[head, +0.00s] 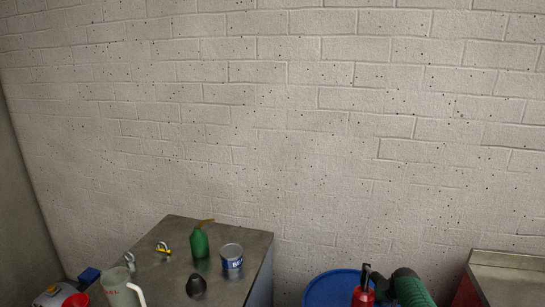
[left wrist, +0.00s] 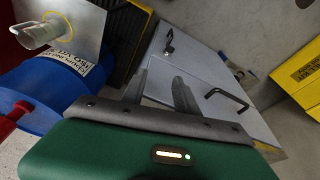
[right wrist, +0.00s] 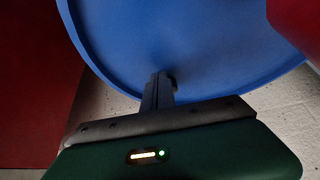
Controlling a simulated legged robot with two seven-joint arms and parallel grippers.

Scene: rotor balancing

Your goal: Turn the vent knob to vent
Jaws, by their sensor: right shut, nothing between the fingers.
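I cannot pick out a vent knob for certain in any view. In the left wrist view a blue machine (left wrist: 62,84) with a white label carries a red part (left wrist: 14,118) at the left edge; I cannot tell whether that is the knob. My left gripper (left wrist: 160,76) is open and empty, its fingers spread in front of a grey metal panel (left wrist: 195,80). In the right wrist view my right gripper (right wrist: 160,78) is shut with nothing held, its fingers over the edge of a round blue surface (right wrist: 195,40). Whether the fingers touch it is unclear.
In the head view a grey cabinet (head: 215,279) bears a green bottle (head: 199,243), a blue can (head: 232,257) and other items. A blue drum (head: 325,290), a red object (head: 363,296) and a red cabinet (head: 468,292) stand to the right.

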